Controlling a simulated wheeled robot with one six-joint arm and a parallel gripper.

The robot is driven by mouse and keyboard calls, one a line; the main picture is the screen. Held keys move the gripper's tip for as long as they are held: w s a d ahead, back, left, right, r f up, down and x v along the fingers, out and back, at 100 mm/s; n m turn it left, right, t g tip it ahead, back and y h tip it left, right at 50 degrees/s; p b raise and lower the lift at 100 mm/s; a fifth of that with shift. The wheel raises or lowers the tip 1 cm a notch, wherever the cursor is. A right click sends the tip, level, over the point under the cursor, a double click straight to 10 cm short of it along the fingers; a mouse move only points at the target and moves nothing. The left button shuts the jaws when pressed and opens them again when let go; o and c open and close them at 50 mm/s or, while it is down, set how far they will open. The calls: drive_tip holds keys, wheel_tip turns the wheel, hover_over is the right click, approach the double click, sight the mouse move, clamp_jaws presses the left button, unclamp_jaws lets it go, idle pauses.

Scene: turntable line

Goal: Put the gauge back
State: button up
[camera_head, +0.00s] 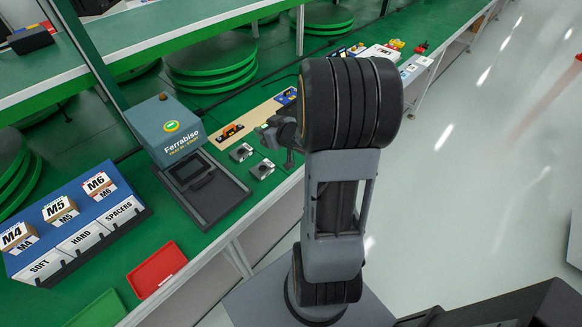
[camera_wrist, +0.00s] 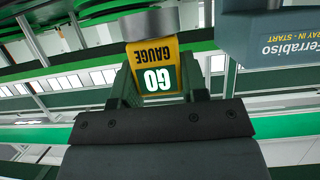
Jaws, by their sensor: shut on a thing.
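The gauge (camera_wrist: 158,72) shows upside down in the wrist view, a yellow and green block lettered "GO GAUGE" with a grey metal cylinder at its far end. My gripper (camera_wrist: 156,85) is shut on its block, one dark finger on each side. In the head view my gripper (camera_head: 284,130) is mostly hidden behind my arm, above the right edge of the green bench. I cannot make out the gauge there. A beige board (camera_head: 258,117) lies on the bench behind the gripper, with an orange and black item (camera_head: 230,131) on it.
The grey Ferrabiso machine (camera_head: 168,125) with its dark tray (camera_head: 222,196) stands left of my gripper. Two small dark blocks (camera_head: 241,152) (camera_head: 262,169) sit between. A blue bin rack (camera_head: 75,222), red tray (camera_head: 157,270) and green tray (camera_head: 101,311) lie nearer.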

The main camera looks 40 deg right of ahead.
drive_tip(key=s+d+f+b, duration=0.2)
drive_tip(key=s+d+b, duration=0.4)
drive_tip(key=s+d, duration=0.45)
drive_tip(key=w+f+b, duration=0.1)
drive_tip(key=w+f, duration=0.2)
drive_tip(key=w+f+b, duration=0.2)
drive_tip(key=w+f, duration=0.1)
drive_tip(key=w, duration=0.1)
drive_tip(key=w+a+f+b, duration=0.1)
drive_tip(key=w+f, duration=0.2)
drive_tip(key=shift+w+a, duration=0.1)
drive_tip(key=shift+w, duration=0.2)
drive_tip(key=shift+w+f+b, duration=0.2)
drive_tip(key=shift+f+b, duration=0.25)
drive_tip(key=shift+f, duration=0.55)
drive_tip(key=shift+w+f+b, duration=0.15)
drive_tip(key=shift+f+b, duration=0.3)
drive_tip(key=shift+f, duration=0.55)
drive_tip(key=shift+f, duration=0.1)
drive_tip(key=o, duration=1.1)
drive_tip(key=shift+f, duration=0.1)
drive_tip(key=shift+o, duration=0.2)
